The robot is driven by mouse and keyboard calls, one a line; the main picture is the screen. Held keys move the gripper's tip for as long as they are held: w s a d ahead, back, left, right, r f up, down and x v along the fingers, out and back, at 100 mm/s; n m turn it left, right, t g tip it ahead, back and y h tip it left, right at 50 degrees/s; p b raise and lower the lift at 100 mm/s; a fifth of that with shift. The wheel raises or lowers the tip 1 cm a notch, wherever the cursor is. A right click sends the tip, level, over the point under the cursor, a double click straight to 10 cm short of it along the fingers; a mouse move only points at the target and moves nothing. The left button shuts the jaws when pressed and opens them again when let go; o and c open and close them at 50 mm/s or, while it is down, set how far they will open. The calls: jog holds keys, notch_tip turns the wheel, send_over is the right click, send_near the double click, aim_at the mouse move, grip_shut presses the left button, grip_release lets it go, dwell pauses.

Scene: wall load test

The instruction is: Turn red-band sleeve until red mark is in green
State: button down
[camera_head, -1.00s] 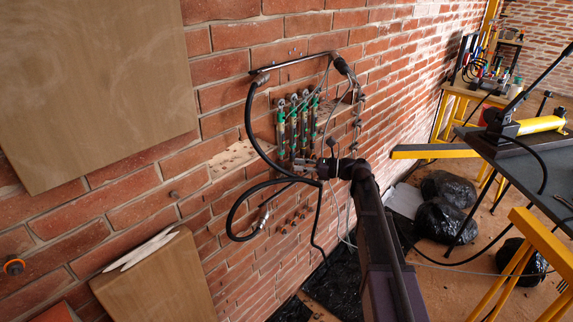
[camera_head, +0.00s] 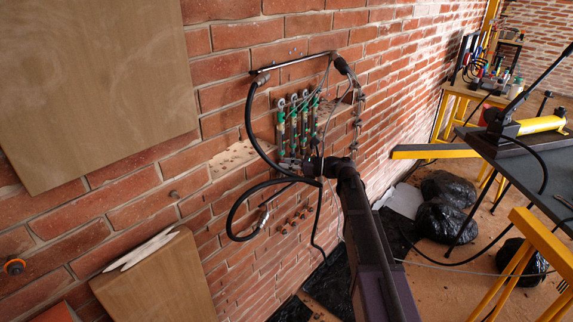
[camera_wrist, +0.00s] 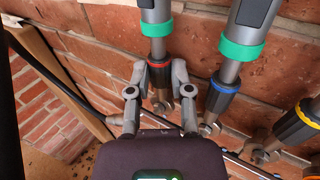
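In the wrist view, the red-band sleeve (camera_wrist: 159,66) hangs on the left rod, below a green band (camera_wrist: 156,28). My gripper (camera_wrist: 160,75) has one finger on each side of this sleeve, close to its surface. Whether both pads press on it cannot be told. The fingers hide part of the sleeve, and I cannot make out a red mark against the green. In the head view, my gripper (camera_head: 293,163) is at the lower end of the upright rods (camera_head: 293,125) on the brick wall.
A blue-band sleeve (camera_wrist: 222,88) is close on the right, with a yellow-band sleeve (camera_wrist: 300,120) beyond it. Black hoses (camera_head: 247,125) loop left of the rods. A wooden board (camera_head: 90,80) is on the wall at left. A pump (camera_head: 525,125) stands on the bench at right.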

jog(key=shift+s, duration=0.2)
jog(key=shift+s+a+m+t+h, duration=0.15)
jog(key=shift+m+t+h, duration=0.35)
jog(key=shift+m+t, duration=1.15)
jog(key=shift+n+t, duration=0.25)
jog(key=shift+t, duration=0.3)
jog(key=c, duration=0.8)
grip_release()
jog(key=shift+v, duration=6.1)
